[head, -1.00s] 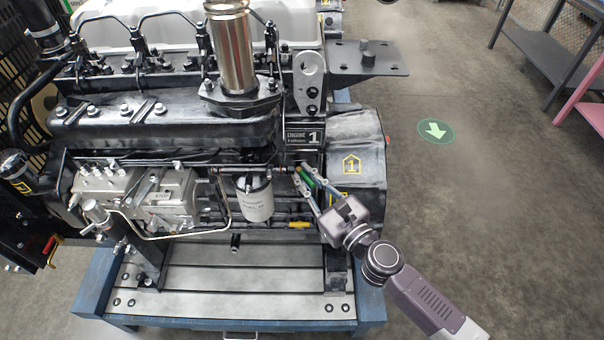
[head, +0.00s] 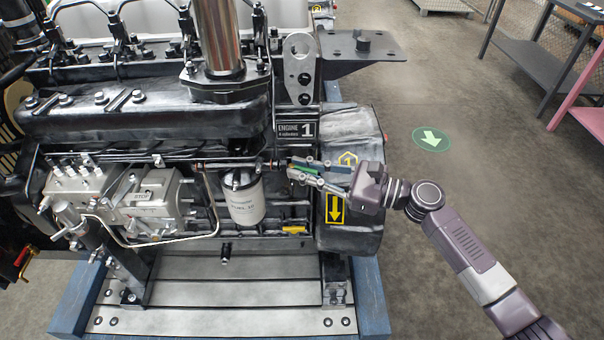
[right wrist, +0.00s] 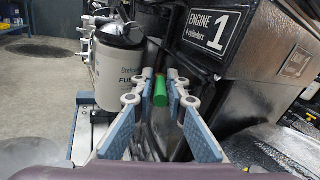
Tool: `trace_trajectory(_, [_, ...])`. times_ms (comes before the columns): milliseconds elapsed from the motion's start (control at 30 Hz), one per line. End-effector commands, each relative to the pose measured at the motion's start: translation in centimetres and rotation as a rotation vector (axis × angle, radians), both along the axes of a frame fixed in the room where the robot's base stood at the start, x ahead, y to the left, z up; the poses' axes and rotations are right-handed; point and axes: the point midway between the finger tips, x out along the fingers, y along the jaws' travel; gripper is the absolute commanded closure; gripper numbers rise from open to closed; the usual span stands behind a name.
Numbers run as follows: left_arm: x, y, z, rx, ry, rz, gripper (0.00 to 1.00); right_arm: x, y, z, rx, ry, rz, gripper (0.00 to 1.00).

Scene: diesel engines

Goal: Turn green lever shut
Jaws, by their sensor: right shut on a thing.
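The green lever (head: 304,171) is on the engine's right-hand side, just right of the white fuel filter (head: 245,200). In the head view it shows as a short green strip between the fingers, lying nearly level. My right gripper (head: 296,169) comes in from the right and is shut on the lever. In the right wrist view the green lever (right wrist: 160,92) sits between the fingertips of my right gripper (right wrist: 164,84). The fingers hide part of the lever, and its pivot is hard to make out. My left gripper is not in view.
The engine block (head: 150,115) fills the left and middle, on a blue stand (head: 372,300). The ENGINE 1 plate (head: 297,130) is just above the gripper. A black housing (head: 350,235) with a yellow arrow is close below it. Open floor (head: 470,190) lies to the right.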

Motion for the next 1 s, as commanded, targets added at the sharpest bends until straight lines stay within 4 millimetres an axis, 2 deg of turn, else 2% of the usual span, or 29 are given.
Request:
trace_trajectory(400, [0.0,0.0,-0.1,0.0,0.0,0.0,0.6,0.3,-0.2,0.3,0.002,-0.005,-0.001,1.0])
trace_trajectory(433, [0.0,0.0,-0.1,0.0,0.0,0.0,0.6,0.3,-0.1,0.3,0.002,-0.005,-0.001,0.85])
trace_trajectory(533, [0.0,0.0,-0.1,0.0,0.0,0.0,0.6,0.2,-0.1,0.3,0.003,-0.004,0.0,0.74])
trace_trajectory(833, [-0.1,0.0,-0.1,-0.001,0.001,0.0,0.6,0.1,-0.1,0.1,0.001,-0.002,0.002,0.73])
trace_trajectory(1000, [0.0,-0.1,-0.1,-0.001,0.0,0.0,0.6,-0.6,-1.7,0.0,0.001,0.001,0.002,0.73])
